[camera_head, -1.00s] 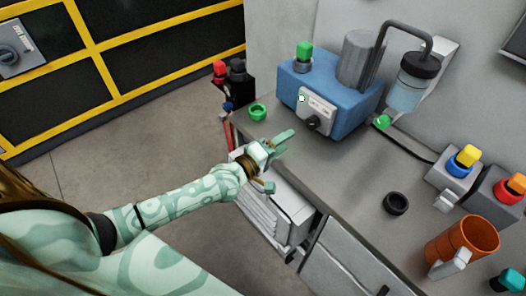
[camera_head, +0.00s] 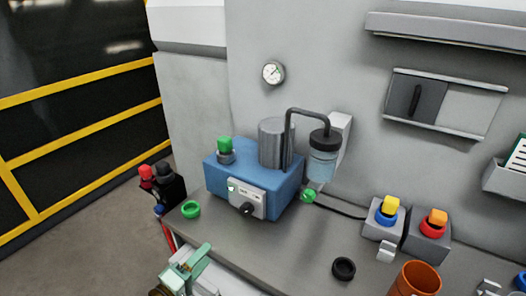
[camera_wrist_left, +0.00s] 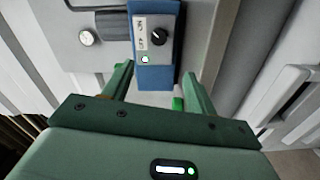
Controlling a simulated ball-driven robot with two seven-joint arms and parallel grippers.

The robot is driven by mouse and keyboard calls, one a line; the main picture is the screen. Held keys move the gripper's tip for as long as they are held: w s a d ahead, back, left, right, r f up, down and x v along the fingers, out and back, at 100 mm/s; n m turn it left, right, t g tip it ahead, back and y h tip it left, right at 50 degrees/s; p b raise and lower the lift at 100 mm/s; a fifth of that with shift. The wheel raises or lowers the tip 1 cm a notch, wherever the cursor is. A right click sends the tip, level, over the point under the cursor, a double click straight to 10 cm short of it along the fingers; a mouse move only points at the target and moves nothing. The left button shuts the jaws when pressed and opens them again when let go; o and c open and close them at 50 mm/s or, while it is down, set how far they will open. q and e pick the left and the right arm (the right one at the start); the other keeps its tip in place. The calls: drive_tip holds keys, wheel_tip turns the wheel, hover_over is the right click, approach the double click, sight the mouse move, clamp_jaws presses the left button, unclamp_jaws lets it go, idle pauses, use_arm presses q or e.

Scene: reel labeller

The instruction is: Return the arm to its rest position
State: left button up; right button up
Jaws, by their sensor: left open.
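My left gripper (camera_head: 188,264) is at the lower edge of the head view, near the front left corner of the grey counter (camera_head: 240,246). Its pale green fingers are apart with nothing between them. Most of my left arm is cut off by the lower edge of the head view. In the left wrist view, the left gripper (camera_wrist_left: 158,86) has its two fingers spread, pointing toward the blue machine (camera_wrist_left: 152,70). My right gripper does not show in either view.
The blue machine (camera_head: 228,177) with its dial stands on the counter. A green ring (camera_head: 190,209) lies near the left corner, a black ring (camera_head: 344,268) farther right. An orange cup (camera_head: 416,279) and two button boxes (camera_head: 383,222) stand at right. Open floor lies left.

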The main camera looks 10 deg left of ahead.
use_arm(q)
drive_tip(key=s+a+f+m+g+y, duration=0.2)
drive_tip(key=s+a+f+m+g, duration=0.15)
drive_tip(key=f, duration=0.55)
drive_tip(key=s+a+f+m+g+y, duration=0.1)
drive_tip(key=s+a+f+m+g, duration=0.3)
drive_tip(key=f, duration=0.6)
drive_tip(key=s+a+f+m+g+y, duration=0.1)
drive_tip(key=s+a+f+m+y, duration=0.1)
drive_tip(key=s+f+m, duration=0.5)
drive_tip(key=s+f+g+y, duration=0.1)
drive_tip(key=s+f+g, duration=0.3)
drive_tip(key=s+f, duration=0.65)
drive_tip(key=s+d+f+g, duration=0.2)
drive_tip(key=s+d, duration=0.2)
drive_tip(key=s, duration=0.5)
drive_tip(key=s+d+f+g, duration=0.2)
drive_tip(key=s+d, duration=0.2)
drive_tip(key=s, duration=0.6)
drive_tip(key=shift+f+m, duration=0.15)
drive_tip(key=shift+m, duration=0.2)
